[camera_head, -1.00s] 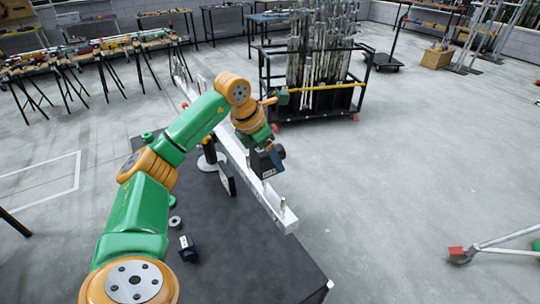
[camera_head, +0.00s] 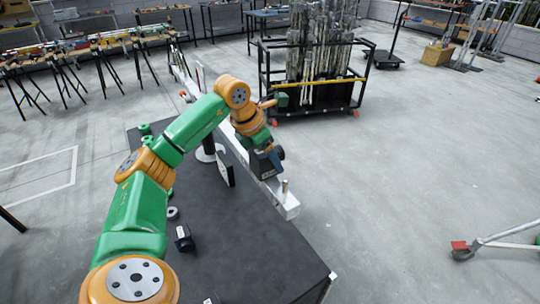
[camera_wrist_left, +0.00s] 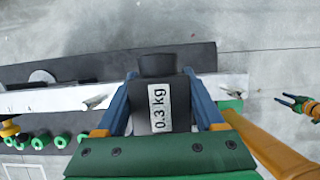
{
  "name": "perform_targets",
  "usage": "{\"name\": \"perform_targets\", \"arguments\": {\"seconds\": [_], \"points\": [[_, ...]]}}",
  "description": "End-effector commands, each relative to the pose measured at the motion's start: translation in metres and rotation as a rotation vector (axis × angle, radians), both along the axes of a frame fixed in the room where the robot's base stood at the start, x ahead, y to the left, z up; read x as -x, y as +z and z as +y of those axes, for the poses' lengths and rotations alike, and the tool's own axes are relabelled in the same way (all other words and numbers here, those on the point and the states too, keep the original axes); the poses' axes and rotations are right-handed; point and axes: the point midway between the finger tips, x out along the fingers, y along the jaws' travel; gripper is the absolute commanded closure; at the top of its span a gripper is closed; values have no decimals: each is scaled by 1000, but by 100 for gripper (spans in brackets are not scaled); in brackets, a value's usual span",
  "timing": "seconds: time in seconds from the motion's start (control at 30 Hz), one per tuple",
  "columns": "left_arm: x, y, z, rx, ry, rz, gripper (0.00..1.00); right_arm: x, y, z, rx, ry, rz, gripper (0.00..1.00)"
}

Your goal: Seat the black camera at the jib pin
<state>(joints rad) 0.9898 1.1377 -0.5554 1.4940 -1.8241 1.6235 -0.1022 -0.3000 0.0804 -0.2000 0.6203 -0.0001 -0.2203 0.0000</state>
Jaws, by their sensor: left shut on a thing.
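My left gripper (camera_head: 268,165) is shut on the black camera (camera_head: 274,157), whose label reads 0.3 kg in the left wrist view (camera_wrist_left: 158,108). Its blue fingers clasp both sides of it. The camera appears over the pale jib beam (camera_head: 285,206), near its end. An upright pin (camera_head: 284,187) stands on that end, just beyond the camera and visibly separate. In the wrist view, pins show on the beam both left of the camera (camera_wrist_left: 97,101) and right of it (camera_wrist_left: 232,91). My right gripper (camera_wrist_left: 300,105) appears small at the wrist view's right edge; its jaws are unclear.
The beam runs over a dark table (camera_head: 260,265). A small black block (camera_head: 184,238) and a grey ring (camera_head: 172,213) lie on it. A dark upright plate (camera_head: 225,170) stands near the beam. A rod cart (camera_head: 315,100) is behind; the floor at right is mostly clear.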

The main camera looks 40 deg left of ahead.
Motion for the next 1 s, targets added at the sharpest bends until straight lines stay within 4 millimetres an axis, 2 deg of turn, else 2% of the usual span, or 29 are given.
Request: {"name": "perform_targets", "arguments": {"seconds": [0.17,0.2,0.3,0.57,0.8,1.0], "points": [[0,1,0,0,0,-1,60,0,0,0,0,0,0,50],[0,1,0,0,0,-1,25,0,0,0,0,0,0,50],[0,1,0,0,0,-1,0,0,0,0,0,-1,0,50],[1,4,1,0,0,-2,0,0,-1,0,0,-1,0,50],[19,51,5,1,1,-7,0,0,-3,0,-1,-1,0,50],[27,67,7,-1,0,-1,0,0,-2,1,-1,0,0,50]]}}
